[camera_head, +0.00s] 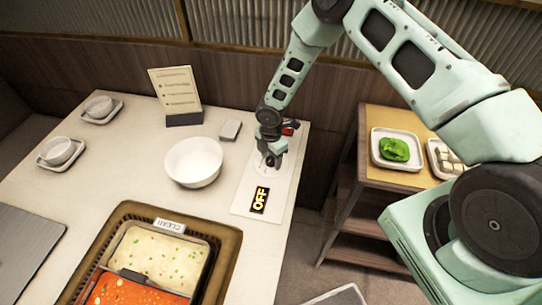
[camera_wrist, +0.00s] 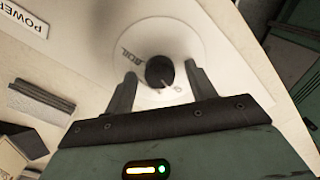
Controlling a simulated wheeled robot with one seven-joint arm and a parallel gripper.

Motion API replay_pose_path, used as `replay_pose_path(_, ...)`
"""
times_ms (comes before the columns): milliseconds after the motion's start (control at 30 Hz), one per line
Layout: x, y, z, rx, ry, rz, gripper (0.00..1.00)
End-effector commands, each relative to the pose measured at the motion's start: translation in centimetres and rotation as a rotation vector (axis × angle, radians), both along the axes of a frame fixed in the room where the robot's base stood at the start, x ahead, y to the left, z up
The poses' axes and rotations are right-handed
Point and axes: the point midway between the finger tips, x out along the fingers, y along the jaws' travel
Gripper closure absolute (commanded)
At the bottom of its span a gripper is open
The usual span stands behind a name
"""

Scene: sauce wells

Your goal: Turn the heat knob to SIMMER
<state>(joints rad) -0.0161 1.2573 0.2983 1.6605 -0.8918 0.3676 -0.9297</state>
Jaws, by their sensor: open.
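The heat knob (camera_wrist: 159,70) is a dark round knob on a pale round dial (camera_wrist: 200,45) in the wrist view. The word BOIL shows left of the knob; a pale line lies at its lower edge, and other marks there are too small to read. My gripper (camera_wrist: 160,68) is open, with one finger on each side of the knob; I cannot tell whether they touch it. In the head view my gripper (camera_head: 270,155) points down over the white control panel (camera_head: 241,205) and hides the knob.
A white bowl (camera_head: 193,163) and a small grey block (camera_head: 230,130) stand left of the panel. A card stand (camera_head: 178,95) is behind them. The brown-rimmed pot (camera_head: 230,240) with pale and red soup is in front. A side cart (camera_head: 375,120) holds food plates on the right.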

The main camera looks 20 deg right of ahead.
Motion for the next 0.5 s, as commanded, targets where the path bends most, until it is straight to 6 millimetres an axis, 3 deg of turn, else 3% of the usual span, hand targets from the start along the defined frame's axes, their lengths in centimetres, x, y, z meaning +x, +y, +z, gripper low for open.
replay_pose_path(67, 0.01, 0.0, 0.02, 0.0, 0.0, 0.0, 0.47)
replay_pose_path(200, 0.01, 0.0, 0.03, 0.0, 0.0, 0.0, 0.86)
replay_pose_path(233, 0.01, 0.0, 0.04, 0.0, 0.0, 0.0, 0.89)
replay_pose_path(500, 0.03, 0.0, 0.0, 0.0, 0.0, -0.016, 0.89)
